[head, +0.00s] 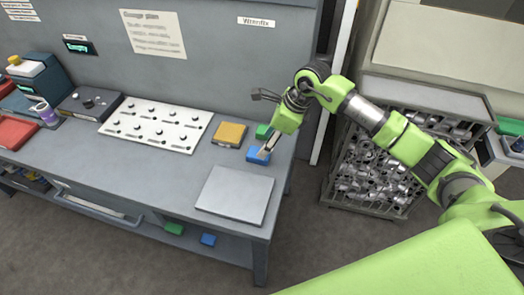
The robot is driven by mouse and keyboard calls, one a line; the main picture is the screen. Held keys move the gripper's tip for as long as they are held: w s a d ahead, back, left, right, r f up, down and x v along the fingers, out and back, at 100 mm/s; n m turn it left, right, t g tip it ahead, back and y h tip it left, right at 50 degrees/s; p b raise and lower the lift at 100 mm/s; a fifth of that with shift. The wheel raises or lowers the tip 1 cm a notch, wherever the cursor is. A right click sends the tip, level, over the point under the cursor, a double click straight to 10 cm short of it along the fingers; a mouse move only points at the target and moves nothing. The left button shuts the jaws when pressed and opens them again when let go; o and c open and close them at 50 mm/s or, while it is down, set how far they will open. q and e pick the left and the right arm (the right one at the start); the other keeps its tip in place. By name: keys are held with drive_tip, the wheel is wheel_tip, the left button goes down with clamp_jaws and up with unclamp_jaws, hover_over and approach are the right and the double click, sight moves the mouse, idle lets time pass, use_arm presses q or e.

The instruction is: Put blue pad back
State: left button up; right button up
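A blue pad (258,154) lies on the grey bench near its right end. My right arm comes in from the right, and its gripper (267,150) points down at the right part of this pad. The fingertips overlap the pad in the picture; I cannot tell whether they touch or grip it. A green pad (263,131) lies just behind the blue one. A yellow pad (230,133) lies to its left. A second blue pad (208,239) is low down, below the bench's front edge. My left gripper is not in view.
A grey flat plate (235,194) lies in front of the blue pad. A white board with several knobs (157,124) is to the left. Another green pad (174,229) lies low beneath the bench. A cage of metal parts (375,172) stands right of the bench, under my arm.

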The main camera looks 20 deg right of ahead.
drive_tip(key=b+v, duration=0.1)
drive_tip(key=v, duration=0.5)
drive_tip(key=shift+r, duration=0.25)
drive_tip(key=shift+s+d, duration=0.1)
drive_tip(key=shift+d, duration=0.05)
